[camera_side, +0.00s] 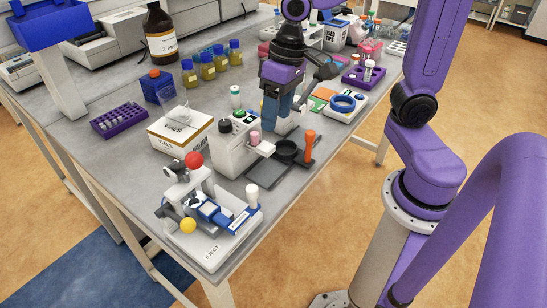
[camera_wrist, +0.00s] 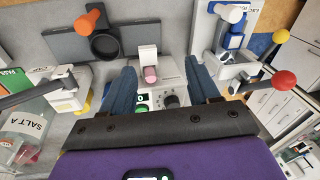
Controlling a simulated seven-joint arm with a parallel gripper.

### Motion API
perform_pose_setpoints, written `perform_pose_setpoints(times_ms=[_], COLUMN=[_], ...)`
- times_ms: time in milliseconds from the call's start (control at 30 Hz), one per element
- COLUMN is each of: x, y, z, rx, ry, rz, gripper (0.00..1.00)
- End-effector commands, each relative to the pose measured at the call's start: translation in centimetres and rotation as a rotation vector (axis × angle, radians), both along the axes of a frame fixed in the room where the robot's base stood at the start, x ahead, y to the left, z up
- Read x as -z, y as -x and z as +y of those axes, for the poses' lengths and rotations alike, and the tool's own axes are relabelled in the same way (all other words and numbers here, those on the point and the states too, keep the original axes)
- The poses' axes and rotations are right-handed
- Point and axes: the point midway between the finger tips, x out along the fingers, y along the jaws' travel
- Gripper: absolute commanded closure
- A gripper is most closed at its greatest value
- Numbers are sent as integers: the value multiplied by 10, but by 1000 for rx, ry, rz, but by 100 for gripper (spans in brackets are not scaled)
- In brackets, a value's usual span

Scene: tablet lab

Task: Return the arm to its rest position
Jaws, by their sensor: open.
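My gripper (camera_side: 276,122) hangs fingers-down over the bench, just behind and right of a white device (camera_side: 230,152) with a black knob. Its two blue fingers are apart, with nothing held between them. In the wrist view my gripper (camera_wrist: 161,64) is open, and the device's pink part (camera_wrist: 150,75), green button (camera_wrist: 140,110) and black knob (camera_wrist: 171,101) show in the gap between the fingers. I cannot tell whether a finger touches the device.
A white press (camera_side: 215,222) with red and yellow balls stands at the front left. A vials box (camera_side: 180,132), purple rack (camera_side: 120,120) and several bottles stand left and behind.

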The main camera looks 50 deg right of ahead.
Motion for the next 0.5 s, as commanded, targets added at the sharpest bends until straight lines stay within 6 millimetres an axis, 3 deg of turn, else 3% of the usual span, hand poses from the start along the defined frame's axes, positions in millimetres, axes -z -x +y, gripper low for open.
perform_pose_setpoints(times_ms=[100, 300, 500], x=[8, 22, 31], y=[46, 108, 140], z=[2, -10, -24], rx=[-248, -636, -877], ry=[47, 120, 164], rz=[-11, -35, -51], gripper=[40, 40, 40])
